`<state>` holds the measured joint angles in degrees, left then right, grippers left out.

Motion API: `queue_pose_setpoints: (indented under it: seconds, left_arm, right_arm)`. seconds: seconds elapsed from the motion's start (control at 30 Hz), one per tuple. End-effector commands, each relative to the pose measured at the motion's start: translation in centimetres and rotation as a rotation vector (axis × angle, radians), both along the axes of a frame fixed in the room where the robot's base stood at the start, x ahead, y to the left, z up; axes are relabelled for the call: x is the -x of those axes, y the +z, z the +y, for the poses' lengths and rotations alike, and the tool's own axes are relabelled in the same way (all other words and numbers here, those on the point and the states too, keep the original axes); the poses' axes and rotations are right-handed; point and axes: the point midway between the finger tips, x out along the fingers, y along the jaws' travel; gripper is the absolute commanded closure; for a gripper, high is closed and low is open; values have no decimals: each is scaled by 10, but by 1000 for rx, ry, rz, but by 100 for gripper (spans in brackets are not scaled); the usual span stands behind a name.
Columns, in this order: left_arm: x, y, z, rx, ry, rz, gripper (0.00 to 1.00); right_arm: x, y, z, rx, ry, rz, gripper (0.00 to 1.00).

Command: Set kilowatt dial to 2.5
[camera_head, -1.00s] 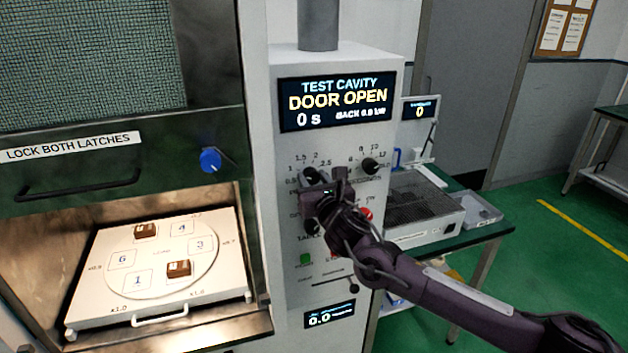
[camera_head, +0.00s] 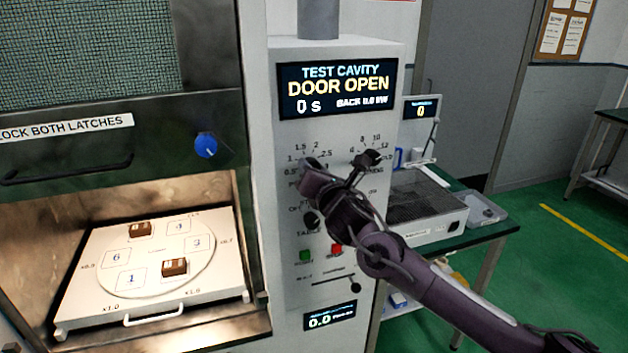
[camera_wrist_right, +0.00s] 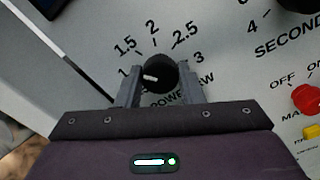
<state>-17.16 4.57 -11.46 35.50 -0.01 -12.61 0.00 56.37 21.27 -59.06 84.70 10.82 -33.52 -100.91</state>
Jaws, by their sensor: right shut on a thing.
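The kilowatt dial (camera_wrist_right: 163,69) is a round black knob with a white pointer mark, on the light grey panel. In the right wrist view its mark points left, roughly toward the 1; the printed scale also shows 1.5, 2, 2.5 and 3. My right gripper (camera_wrist_right: 160,88) is shut on this dial, one finger on each side. In the head view the right gripper (camera_head: 314,172) is at the panel's upper left dial and largely covers it. My left gripper is not in view.
The seconds dial (camera_head: 367,159) sits close to the right of the gripper. A lower black knob (camera_head: 311,220), a green button (camera_head: 305,256) and a red button (camera_head: 337,249) are below. The display (camera_head: 337,89) reads DOOR OPEN, 0 s. The cavity's tray (camera_head: 90,290) is at left.

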Motion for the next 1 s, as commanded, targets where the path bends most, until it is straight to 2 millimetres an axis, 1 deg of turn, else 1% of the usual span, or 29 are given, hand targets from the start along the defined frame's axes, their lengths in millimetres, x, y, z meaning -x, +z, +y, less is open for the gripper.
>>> queue_pose_setpoints:
  seconds: [0.03, 0.4, 0.7, 1.0]
  left_arm:
    - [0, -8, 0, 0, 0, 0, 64]
    - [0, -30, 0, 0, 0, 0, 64]
    - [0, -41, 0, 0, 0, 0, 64]
    - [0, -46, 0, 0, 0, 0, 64]
  right_arm:
    - [0, -4, 0, -45, 1, 14, 89]
    - [0, -3, 0, -380, 1, 124, 89]
    - [0, -2, 0, -651, 0, 213, 89]
    - [0, -2, 0, -923, -1, 302, 89]
